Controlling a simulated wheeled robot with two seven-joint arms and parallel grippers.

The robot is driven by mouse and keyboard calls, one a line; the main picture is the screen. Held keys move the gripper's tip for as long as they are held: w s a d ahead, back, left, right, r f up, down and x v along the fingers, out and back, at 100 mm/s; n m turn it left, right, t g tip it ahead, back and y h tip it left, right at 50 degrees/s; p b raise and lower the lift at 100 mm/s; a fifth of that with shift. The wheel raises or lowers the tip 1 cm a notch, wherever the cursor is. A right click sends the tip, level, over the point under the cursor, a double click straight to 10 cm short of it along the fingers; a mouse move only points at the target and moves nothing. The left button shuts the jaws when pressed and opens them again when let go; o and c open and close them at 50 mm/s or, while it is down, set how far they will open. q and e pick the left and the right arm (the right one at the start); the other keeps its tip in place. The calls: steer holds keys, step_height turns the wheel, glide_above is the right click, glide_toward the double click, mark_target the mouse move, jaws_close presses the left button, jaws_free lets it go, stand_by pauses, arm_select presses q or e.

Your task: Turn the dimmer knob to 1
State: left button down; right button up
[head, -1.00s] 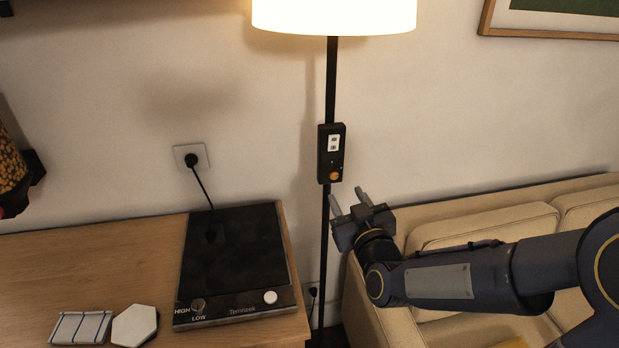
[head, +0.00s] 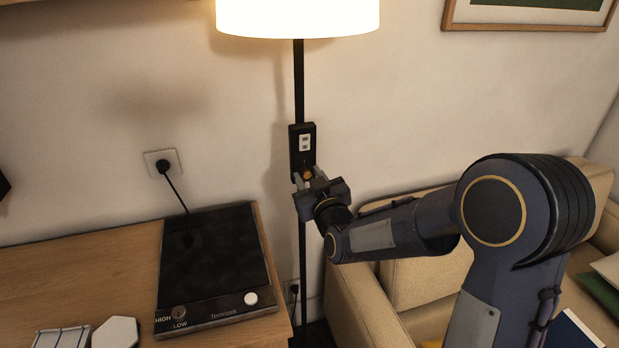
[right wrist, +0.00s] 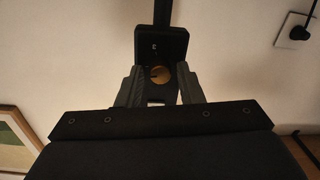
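The dimmer box (head: 303,143) is black and upright on the lamp's dark pole, with white labels on its upper part. Its orange-gold dimmer knob (head: 308,175) is near the lower end, partly hidden by my right gripper (head: 309,180). In the right wrist view, which is upside down, the knob (right wrist: 160,74) sits between the two fingers of the right gripper (right wrist: 162,77). The fingers are apart, one on each side of the knob, with a gap visible on the right. Contact cannot be told. The knob's setting is too small to read. My left gripper is out of view.
The lit lampshade (head: 298,15) is above the box. A wooden counter (head: 60,275) with a black hotplate (head: 215,258) is at left, and a wall socket (head: 162,163) is behind it. A beige sofa (head: 370,315) stands below my right arm. The wall around the box is clear.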

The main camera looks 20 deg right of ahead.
jaws_close()
steer(key=shift+n, duration=0.3)
steer(key=shift+n+b, duration=0.55)
steer(key=shift+n, duration=0.35)
steer(key=n, duration=0.3)
steer(key=shift+n, duration=0.3)
steer(key=n, duration=0.4)
steer(key=shift+a, duration=0.1)
steer(key=n+p, duration=0.1)
steer(key=n, duration=0.4)
steer(key=shift+n, duration=0.3)
steer(key=shift+h+p, duration=0.3)
